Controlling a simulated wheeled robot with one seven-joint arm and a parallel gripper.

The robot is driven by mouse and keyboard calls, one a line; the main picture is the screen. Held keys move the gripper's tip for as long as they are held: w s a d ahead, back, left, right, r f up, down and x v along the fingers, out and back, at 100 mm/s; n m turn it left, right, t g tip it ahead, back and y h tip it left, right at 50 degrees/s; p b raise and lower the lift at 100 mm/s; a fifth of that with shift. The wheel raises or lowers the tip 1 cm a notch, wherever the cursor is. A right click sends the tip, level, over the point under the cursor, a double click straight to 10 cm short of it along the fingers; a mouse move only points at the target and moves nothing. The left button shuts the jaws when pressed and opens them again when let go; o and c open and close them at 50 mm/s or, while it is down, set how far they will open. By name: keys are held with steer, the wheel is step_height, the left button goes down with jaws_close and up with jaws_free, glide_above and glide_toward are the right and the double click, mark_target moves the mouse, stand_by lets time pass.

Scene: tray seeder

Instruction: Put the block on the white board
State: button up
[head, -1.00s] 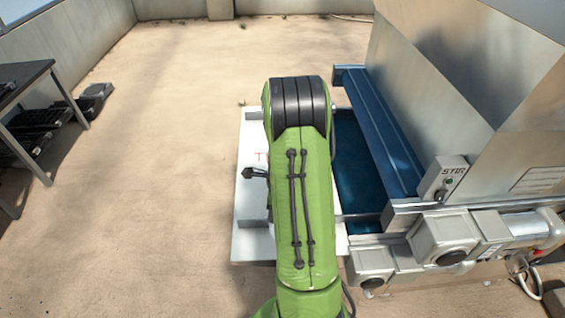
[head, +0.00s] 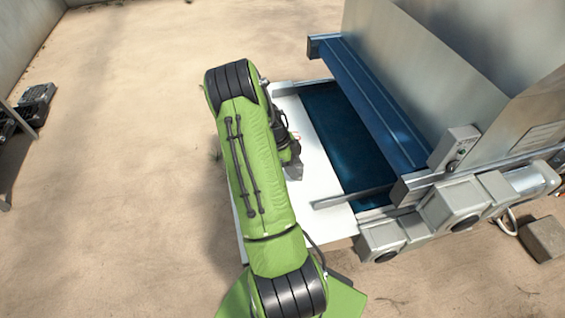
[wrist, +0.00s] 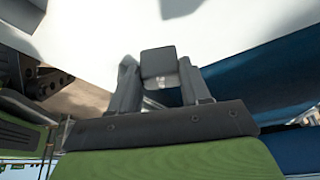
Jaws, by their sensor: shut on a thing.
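The block (wrist: 158,62) is small and dark grey. In the wrist view it sits between the tips of my two fingers. My gripper (wrist: 159,78) is shut on it. The white board (head: 325,200) lies beside the blue belt in the head view, partly covered by my green arm. It also fills much of the wrist view (wrist: 90,30), behind the block. In the head view my gripper (head: 292,171) shows over the board, to the right of my arm. I cannot make out the block there, nor tell whether it touches the board.
The blue belt (head: 335,135) runs along the board's right side, under the big metal hopper (head: 425,75). A control box (head: 455,147) and motors stand at the right.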

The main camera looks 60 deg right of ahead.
step_height(320, 180, down, 5)
steer(key=shift+w+f, duration=0.1)
steer(key=shift+f, duration=0.1)
steer(key=o, duration=1.2)
steer(key=shift+c, duration=0.2)
steer(key=shift+r, duration=0.15)
